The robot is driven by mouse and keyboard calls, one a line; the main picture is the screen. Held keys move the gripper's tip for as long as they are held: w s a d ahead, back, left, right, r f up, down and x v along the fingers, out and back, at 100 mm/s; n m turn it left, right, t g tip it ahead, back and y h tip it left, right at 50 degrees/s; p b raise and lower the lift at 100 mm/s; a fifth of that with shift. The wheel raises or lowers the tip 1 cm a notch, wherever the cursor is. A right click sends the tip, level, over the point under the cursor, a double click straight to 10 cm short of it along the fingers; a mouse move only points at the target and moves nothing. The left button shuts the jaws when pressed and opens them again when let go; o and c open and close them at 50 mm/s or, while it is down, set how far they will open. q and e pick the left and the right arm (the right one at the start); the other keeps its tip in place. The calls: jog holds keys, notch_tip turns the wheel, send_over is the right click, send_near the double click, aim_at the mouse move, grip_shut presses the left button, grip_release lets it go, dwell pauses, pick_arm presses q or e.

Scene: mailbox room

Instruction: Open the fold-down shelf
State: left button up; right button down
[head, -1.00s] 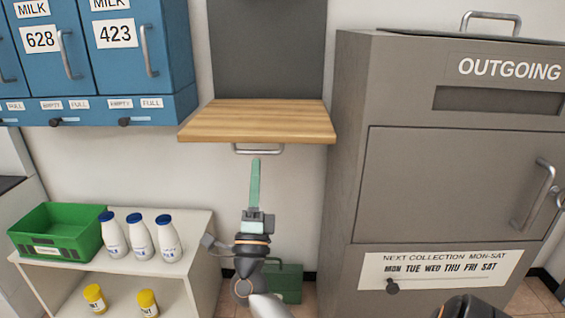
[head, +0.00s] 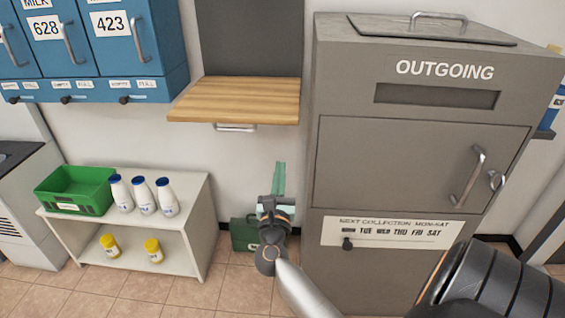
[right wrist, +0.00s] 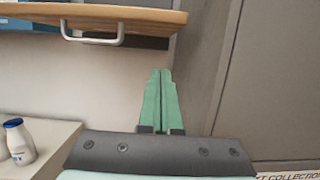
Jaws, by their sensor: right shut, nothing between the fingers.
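The fold-down shelf (head: 236,100) is a wooden board standing out level from the wall, below a dark grey panel (head: 245,38). A metal handle (head: 235,128) hangs under its front edge. In the right wrist view the shelf (right wrist: 130,12) and its handle (right wrist: 92,36) show at the upper left. My right gripper (head: 279,166) is shut and empty, below and to the right of the handle, apart from it. Its green fingers (right wrist: 160,75) lie together in the right wrist view, pointing at the wall. My left gripper is not in view.
A grey outgoing mailbox (head: 405,160) stands close on the right. Blue milk lockers (head: 95,45) hang at the upper left. A low white shelf unit (head: 185,225) holds a green crate (head: 75,190) and bottles. A dark green case (head: 243,233) stands on the floor behind my right arm.

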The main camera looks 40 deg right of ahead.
jog(key=w+d+r+p, duration=0.1)
jog(key=w+d+r, duration=0.3)
jog(key=d+r, duration=0.1)
jog(key=shift+w+r, duration=0.15)
jog(key=shift+r, duration=0.25)
